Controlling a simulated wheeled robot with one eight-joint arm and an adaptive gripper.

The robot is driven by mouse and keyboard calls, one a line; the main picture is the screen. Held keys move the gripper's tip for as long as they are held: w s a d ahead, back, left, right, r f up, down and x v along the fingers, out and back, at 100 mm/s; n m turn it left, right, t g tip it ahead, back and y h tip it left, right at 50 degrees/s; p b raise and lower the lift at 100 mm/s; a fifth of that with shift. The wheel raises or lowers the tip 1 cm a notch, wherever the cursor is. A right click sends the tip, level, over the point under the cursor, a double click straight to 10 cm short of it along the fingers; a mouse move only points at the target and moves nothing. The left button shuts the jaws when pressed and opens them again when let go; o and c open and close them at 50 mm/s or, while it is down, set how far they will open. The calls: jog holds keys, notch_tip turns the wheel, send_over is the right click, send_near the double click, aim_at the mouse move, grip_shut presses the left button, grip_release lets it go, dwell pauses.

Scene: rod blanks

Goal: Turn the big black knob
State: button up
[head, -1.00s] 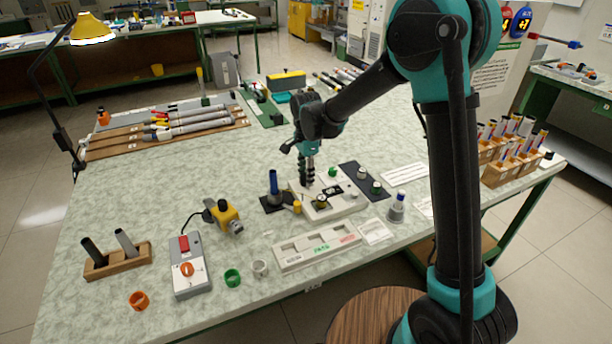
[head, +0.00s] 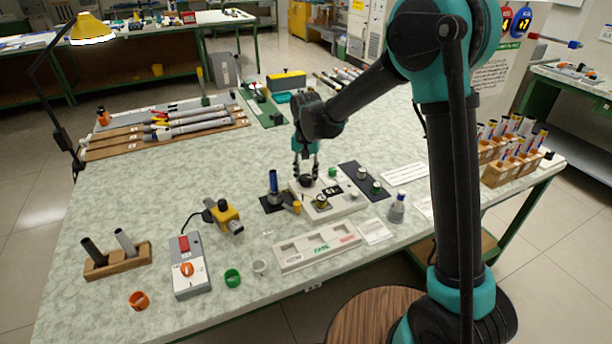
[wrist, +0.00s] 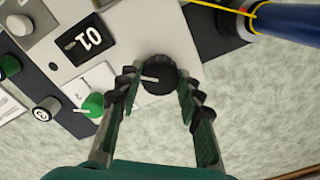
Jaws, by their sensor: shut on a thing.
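The big black knob (wrist: 160,75) stands on a white panel (wrist: 120,35), with a white pointer line toward the left in the wrist view. It also shows small in the head view (head: 307,181). My gripper (wrist: 158,83) is around it with one finger on each side, shut on the knob. In the head view my gripper (head: 306,176) points down over the panel. A black display with white digits (wrist: 83,42) and a green knob (wrist: 93,104) sit beside the big knob.
A blue rod (head: 273,182) stands upright on a dark base just left of the panel. A dark strip with small knobs (head: 350,170) lies along the panel's far right. A white tray (head: 318,247) lies in front. Bare table is left of the blue rod.

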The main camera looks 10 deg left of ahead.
aim_at(306, 177)
jog(key=n, duration=0.5)
jog(key=shift+n, duration=0.3)
jog(key=n, duration=1.3)
jog(key=shift+n, duration=0.4)
jog(key=o, duration=1.2)
jog(key=shift+c, duration=0.2)
notch_tip(306, 177, up, 12)
